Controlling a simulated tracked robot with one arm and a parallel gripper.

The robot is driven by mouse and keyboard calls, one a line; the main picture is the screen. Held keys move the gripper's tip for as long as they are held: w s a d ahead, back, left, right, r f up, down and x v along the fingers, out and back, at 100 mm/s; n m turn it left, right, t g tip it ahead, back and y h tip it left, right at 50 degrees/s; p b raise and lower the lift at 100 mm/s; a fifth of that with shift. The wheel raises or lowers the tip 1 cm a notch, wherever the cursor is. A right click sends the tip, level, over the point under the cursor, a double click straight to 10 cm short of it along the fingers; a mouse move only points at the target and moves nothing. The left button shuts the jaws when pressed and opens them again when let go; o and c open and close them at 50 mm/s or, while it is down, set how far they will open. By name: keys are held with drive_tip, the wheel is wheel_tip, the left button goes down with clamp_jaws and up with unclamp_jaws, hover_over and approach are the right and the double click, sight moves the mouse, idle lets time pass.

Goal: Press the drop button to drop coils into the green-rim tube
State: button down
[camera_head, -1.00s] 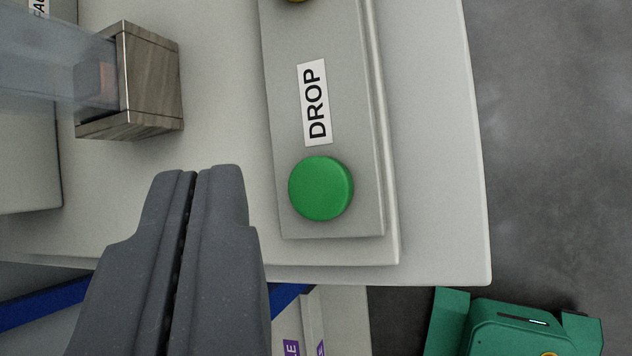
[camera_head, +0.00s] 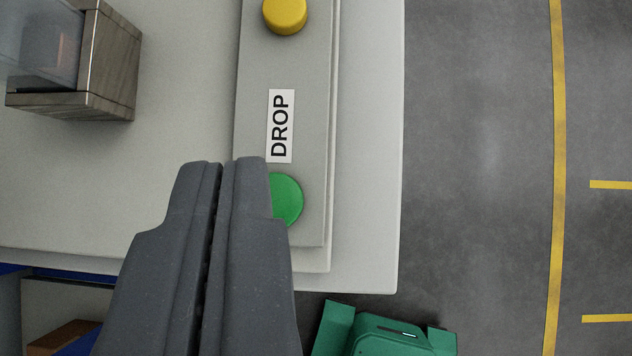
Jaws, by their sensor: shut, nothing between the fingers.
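The green drop button (camera_head: 289,200) sits on a grey panel, below a white label reading DROP (camera_head: 280,126). My gripper (camera_head: 228,162) is shut and empty. In the picture its fingers overlap the left part of the green button and hide it. I cannot tell whether they touch the button. No green rim shows on the part in view.
A yellow button (camera_head: 285,14) is higher on the same panel (camera_head: 305,75). The pale tabletop (camera_head: 368,150) ends to the right, above a grey floor with yellow lines. A green machine (camera_head: 385,336) stands below the table's front edge.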

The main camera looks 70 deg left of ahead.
drive_tip(key=shift+s+a+r+n+t+h+p, duration=0.15)
drive_tip(key=shift+r+n+t+h+p, duration=0.25)
drive_tip(key=shift+n+h, duration=0.4)
drive_tip(key=shift+s+a+r+n+t+h+p, duration=0.15)
drive_tip(key=shift+r+n+t+h, duration=0.25)
drive_tip(key=shift+n+h, duration=0.35)
drive_tip(key=shift+s+a+r+n+t+h+p, duration=0.15)
drive_tip(key=shift+r+n+t+h+p, duration=0.15)
drive_tip(key=shift+n+t+h, duration=0.5)
drive_tip(key=shift+f+g, duration=0.15)
drive_tip(key=shift+g, duration=0.15)
drive_tip(key=b, duration=0.4)
approach(284, 178)
drive_tip(key=shift+w+r+x, duration=0.15)
drive_tip(key=shift+x, duration=0.7)
drive_tip(key=shift+w+r+x, duration=0.15)
drive_tip(key=shift+x, duration=0.75)
drive_tip(key=shift+w+r+x, duration=0.1)
drive_tip(key=shift+r+x, duration=0.05)
drive_tip(key=shift+x, duration=0.7)
drive_tip(key=shift+f+b, duration=0.1)
drive_tip(key=shift+b, duration=0.2)
drive_tip(key=shift+f, duration=0.25)
drive_tip(key=shift+f+b, duration=0.5)
drive_tip(key=shift+f, duration=0.05)
drive_tip(key=shift+r, duration=0.1)
drive_tip(key=shift+r+p, duration=0.45)
drive_tip(key=shift+r, duration=0.45)
